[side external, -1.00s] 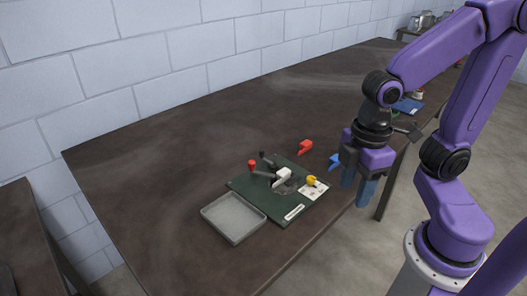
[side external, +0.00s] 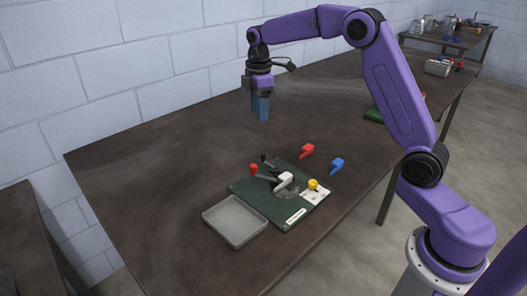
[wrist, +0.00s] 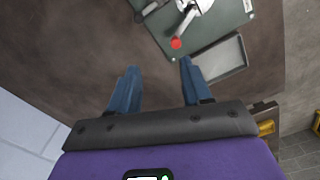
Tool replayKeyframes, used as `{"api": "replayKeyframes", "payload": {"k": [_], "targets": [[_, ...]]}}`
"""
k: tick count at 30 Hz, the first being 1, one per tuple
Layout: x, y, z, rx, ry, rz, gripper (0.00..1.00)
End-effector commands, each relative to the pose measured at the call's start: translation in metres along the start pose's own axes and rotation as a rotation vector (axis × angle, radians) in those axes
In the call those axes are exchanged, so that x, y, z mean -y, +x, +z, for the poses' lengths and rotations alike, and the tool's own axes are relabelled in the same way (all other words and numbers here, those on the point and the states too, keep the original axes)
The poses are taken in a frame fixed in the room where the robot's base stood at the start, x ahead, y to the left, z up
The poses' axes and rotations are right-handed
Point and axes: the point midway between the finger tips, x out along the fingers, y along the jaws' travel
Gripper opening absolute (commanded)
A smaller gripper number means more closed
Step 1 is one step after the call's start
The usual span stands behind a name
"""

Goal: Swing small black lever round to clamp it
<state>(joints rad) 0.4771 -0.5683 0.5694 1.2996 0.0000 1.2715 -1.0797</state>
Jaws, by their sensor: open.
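The small black lever (side external: 264,158) stands at the back edge of the dark green board (side external: 240,188), with a dark knob at its end. In the wrist view the black lever (wrist: 150,8) is partly cut off at the top edge. A longer grey lever with a red knob (side external: 253,169) lies beside it, and the red knob also shows in the wrist view (wrist: 176,43). A white block (side external: 285,179) sits mid-board. My gripper (side external: 260,118) is open and empty, pointing down, above the table and apart from the levers. Both blue fingers show in the wrist view (wrist: 158,66).
A grey tray (side external: 236,221) lies against the board's front left side. A yellow knob (side external: 313,185) is on the board's right. A loose red piece (side external: 307,150) and blue piece (side external: 337,164) lie behind and right of it.

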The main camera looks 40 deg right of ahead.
Motion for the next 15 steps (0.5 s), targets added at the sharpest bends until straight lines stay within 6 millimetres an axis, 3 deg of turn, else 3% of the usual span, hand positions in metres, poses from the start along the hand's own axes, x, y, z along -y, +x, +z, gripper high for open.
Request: {"api": "replayKeyframes", "payload": {"k": [3,6,11,15], "targets": [[-0.027,0.006,0.017,0.001,-0.003,-0.001,0.49],[-0.038,0.008,0.026,0.001,-0.006,-0.002,0.49],[-0.042,0.014,0.03,0.001,-0.009,-0.003,0.49],[-0.041,0.031,0.031,0.002,-0.008,-0.005,0.49]]}}
